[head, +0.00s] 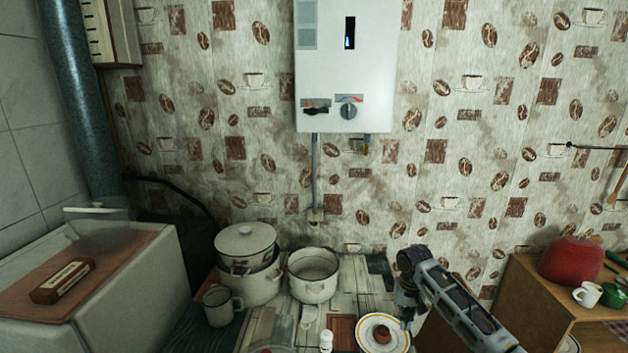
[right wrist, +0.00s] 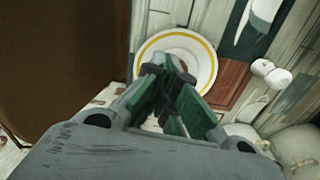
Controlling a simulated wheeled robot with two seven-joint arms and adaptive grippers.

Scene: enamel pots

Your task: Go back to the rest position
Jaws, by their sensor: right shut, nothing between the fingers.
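My right gripper (head: 406,308) comes in from the lower right in the head view, over the right part of the table. In the right wrist view its green-lined fingers (right wrist: 168,68) are shut with nothing between them. They show in front of a white plate (right wrist: 207,52) with a yellow ring. In the head view the plate (head: 369,346) lies just below the gripper and holds a small brown item (head: 383,336). I cannot tell the exact gap between fingers and plate. My left gripper is not in view.
A lidded pot stack (head: 258,287), an open white pot (head: 313,290) and a mug (head: 219,308) stand left of my gripper. A brown board (head: 342,333) and shaker (head: 326,342) lie nearer. A wooden cabinet (head: 530,300) with a red item (head: 572,262) stands right.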

